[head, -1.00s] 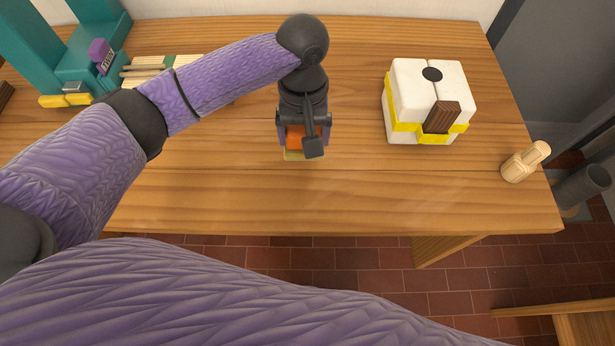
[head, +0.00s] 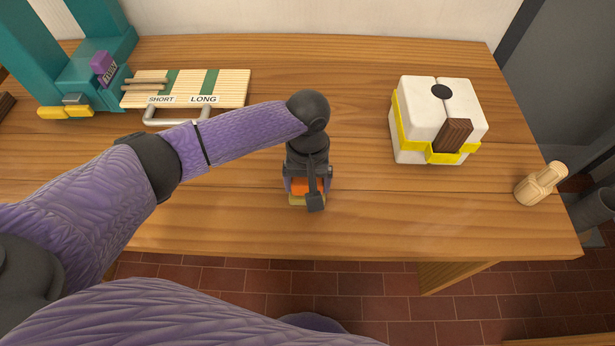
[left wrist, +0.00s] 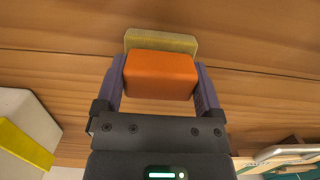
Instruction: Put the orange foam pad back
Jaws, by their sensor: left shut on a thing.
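The orange foam pad (head: 299,186) is between the fingers of my left gripper (head: 307,188), over the middle front of the table. In the left wrist view the pad (left wrist: 160,76) looks like an orange block, and the gripper (left wrist: 160,66) is shut on its sides. A yellowish layer (left wrist: 160,41) shows at the pad's far side; I cannot tell whether it is joined to the pad. The gap between the pad and the tabletop is hard to judge. My right gripper is not in view.
A white box with yellow bands (head: 438,120) stands to the right. A wooden peg-like piece (head: 540,184) is near the right edge. A teal stand (head: 95,60) and a slatted board marked SHORT and LONG (head: 225,90) are at the back left. The table (head: 400,215) is clear around the gripper.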

